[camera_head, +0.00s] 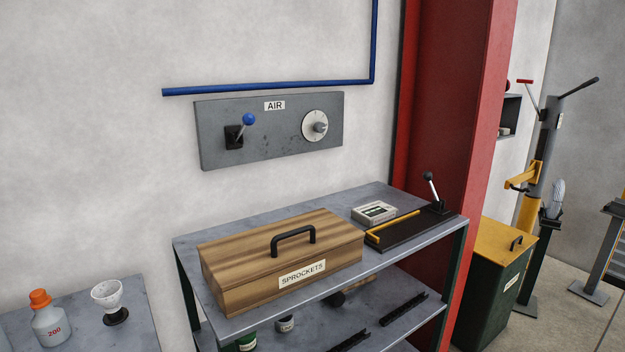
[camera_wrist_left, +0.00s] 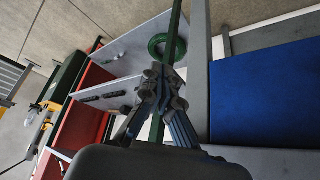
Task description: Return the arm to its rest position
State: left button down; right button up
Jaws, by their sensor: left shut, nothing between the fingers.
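My left gripper (camera_wrist_left: 164,78) shows in the left wrist view, its fingers together and nothing held between them. It appears in front of a dark green post (camera_wrist_left: 175,22), next to a grey shelf (camera_wrist_left: 125,55). I cannot tell how far it is from either. Neither gripper nor arm shows in the head view. My right gripper is in neither view.
In the head view, a shelf unit (camera_head: 420,262) carries a wooden SPROCKETS box (camera_head: 232,262). A grey AIR panel (camera_head: 270,145) is on the wall. A blue surface (camera_wrist_left: 265,95) and a green ring (camera_wrist_left: 168,46) show in the wrist view.

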pick_arm(q)
jog(key=s+a+f+n+g+y, duration=0.1)
jog(key=s+a+f+g, duration=0.15)
jog(key=s, duration=0.25)
jog(key=s+f, duration=0.2)
jog(key=f, duration=1.2)
jog(key=s+f, duration=0.2)
jog(key=f, duration=1.2)
jog(key=s+a+f+g+p, duration=0.1)
jog(key=s+a+f+g, duration=0.1)
jog(key=s+f, duration=1.1)
jog(key=shift+s+a+f+y, duration=0.35)
jog(key=shift+s+a, duration=0.35)
jog(key=shift+s, duration=0.45)
